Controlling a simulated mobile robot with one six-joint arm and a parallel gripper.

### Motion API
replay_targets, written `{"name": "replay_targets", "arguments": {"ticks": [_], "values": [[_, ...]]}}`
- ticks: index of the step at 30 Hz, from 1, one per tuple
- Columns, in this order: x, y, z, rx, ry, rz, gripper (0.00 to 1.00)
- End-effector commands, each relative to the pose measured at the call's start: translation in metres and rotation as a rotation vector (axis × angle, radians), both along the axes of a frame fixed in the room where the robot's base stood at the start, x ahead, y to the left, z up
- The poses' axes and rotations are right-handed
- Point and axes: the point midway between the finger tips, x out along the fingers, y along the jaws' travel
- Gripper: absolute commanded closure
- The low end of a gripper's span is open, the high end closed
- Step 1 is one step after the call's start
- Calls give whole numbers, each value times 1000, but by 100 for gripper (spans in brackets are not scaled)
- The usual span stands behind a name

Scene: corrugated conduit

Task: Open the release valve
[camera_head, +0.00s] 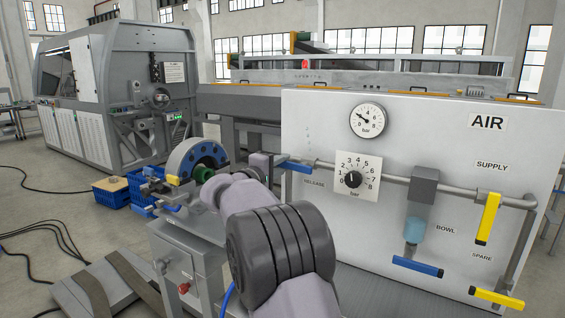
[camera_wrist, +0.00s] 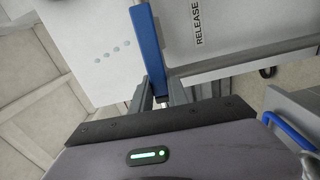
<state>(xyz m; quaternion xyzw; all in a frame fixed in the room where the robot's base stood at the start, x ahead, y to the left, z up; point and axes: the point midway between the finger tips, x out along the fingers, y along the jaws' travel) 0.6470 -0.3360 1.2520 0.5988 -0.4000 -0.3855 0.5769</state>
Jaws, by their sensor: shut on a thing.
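The release valve's blue lever (camera_head: 295,166) is at the left edge of the white air panel (camera_head: 335,225), above the RELEASE label (camera_head: 314,183). In the head view it lies roughly level, nearly in line with the grey pipe. In the wrist view the blue lever (camera_wrist: 148,45) runs down from the top to between the fingers of my gripper (camera_wrist: 160,98). My gripper is shut on the lever's near end. In the head view my gripper (camera_head: 266,166) is at the panel's left edge, its fingertips partly hidden.
The panel has a round gauge (camera_head: 367,121), a regulator dial (camera_head: 353,179), a lower blue lever (camera_head: 417,267) and yellow levers (camera_head: 487,218). A grey machine stand (camera_head: 188,265) is close to the left of my arm. Open floor with cables lies further left.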

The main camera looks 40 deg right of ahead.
Motion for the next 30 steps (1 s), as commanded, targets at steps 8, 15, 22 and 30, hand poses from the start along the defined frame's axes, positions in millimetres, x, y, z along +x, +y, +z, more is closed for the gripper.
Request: {"name": "replay_targets", "arguments": {"ticks": [8,15,22,30], "values": [[0,0,-4,-18,46,0,100],[0,0,-4,-21,52,0,100],[0,0,-4,-20,51,0,68],[0,0,-4,-20,49,0,58]]}}
